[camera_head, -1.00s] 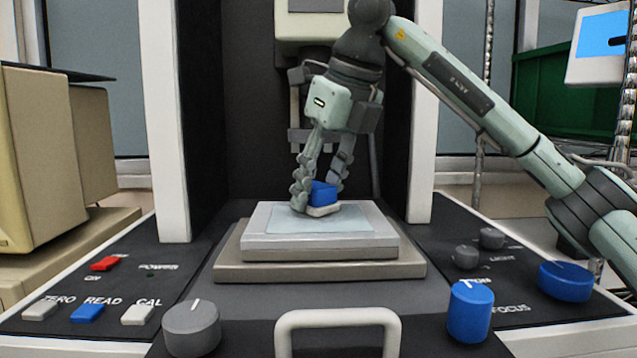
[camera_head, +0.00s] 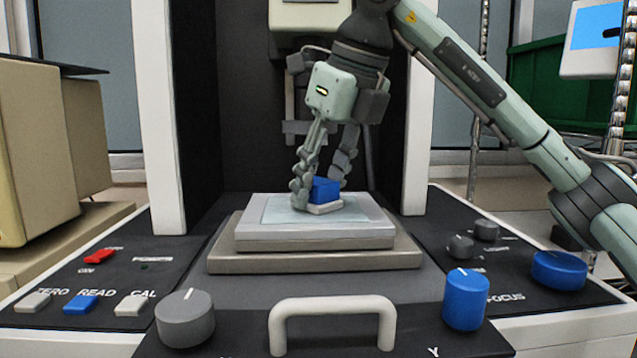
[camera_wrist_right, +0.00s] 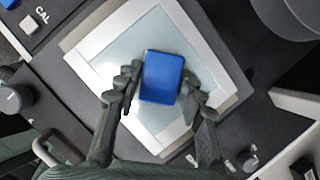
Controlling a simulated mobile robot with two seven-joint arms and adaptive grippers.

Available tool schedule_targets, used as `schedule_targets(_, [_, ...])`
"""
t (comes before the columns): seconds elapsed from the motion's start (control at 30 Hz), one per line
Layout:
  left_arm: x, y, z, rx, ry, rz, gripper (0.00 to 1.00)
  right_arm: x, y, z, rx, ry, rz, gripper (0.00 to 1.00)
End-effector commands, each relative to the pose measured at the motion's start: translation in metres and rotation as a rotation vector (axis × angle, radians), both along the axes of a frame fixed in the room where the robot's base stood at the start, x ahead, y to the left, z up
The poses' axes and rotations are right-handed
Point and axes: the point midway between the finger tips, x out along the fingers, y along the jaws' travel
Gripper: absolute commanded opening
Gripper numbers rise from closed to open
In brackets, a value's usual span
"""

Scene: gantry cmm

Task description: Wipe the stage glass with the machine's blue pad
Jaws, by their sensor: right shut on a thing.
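The blue pad (camera_head: 326,189) has a blue block on top and a pale layer beneath. It sits at the stage glass (camera_head: 285,208), a pale blue sheet set in the light grey stage (camera_head: 320,238); I cannot tell whether it presses on the glass. My right gripper (camera_head: 320,188) is shut on the pad, with fingers on both sides. In the right wrist view the pad (camera_wrist_right: 161,77) lies between the fingertips, over the glass (camera_wrist_right: 122,65). My left gripper is not in view.
A pale handle (camera_head: 332,312) stands at the front, with a grey knob (camera_head: 185,318) left of it and a blue knob (camera_head: 466,300) right of it. Buttons including a red switch (camera_head: 99,257) are on the left panel. White columns flank the stage.

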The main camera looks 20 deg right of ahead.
Motion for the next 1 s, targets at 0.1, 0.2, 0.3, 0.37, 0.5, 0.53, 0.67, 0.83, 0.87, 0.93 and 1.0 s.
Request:
schedule_targets(0.1, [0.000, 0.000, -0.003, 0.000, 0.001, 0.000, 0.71, -0.008, 0.002, -0.001, -0.002, 0.001, 0.003, 0.06])
schedule_targets(0.2, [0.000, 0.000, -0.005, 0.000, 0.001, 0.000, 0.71, -0.017, 0.005, -0.001, -0.001, 0.000, 0.003, 0.06])
schedule_targets(0.3, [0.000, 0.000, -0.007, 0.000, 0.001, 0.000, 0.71, -0.025, 0.007, 0.000, -0.001, 0.000, 0.003, 0.06])
schedule_targets(0.37, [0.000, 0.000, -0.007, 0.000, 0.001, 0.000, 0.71, -0.029, 0.009, 0.001, -0.001, 0.000, 0.003, 0.06])
schedule_targets(0.5, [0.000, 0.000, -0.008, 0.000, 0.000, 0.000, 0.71, -0.034, 0.010, 0.002, 0.000, 0.000, 0.000, 0.06])
schedule_targets(0.53, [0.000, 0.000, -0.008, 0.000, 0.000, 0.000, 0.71, -0.035, 0.010, 0.001, 0.000, 0.000, 0.000, 0.06])
schedule_targets(0.67, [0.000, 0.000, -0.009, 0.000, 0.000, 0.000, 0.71, -0.034, 0.010, -0.001, 0.000, 0.000, 0.000, 0.06])
schedule_targets(0.83, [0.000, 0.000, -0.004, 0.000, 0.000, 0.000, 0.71, -0.024, 0.007, -0.001, 0.001, 0.003, -0.001, 0.06])
schedule_targets(0.87, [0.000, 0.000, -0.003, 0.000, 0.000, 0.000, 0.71, -0.021, 0.006, -0.001, 0.001, 0.003, -0.001, 0.06])
schedule_targets(0.93, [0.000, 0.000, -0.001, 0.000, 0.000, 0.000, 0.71, -0.015, 0.004, -0.002, 0.000, 0.003, -0.001, 0.06])
schedule_targets(1.0, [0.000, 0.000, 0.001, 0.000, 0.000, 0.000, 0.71, -0.009, 0.002, -0.003, -0.001, 0.003, -0.002, 0.06])
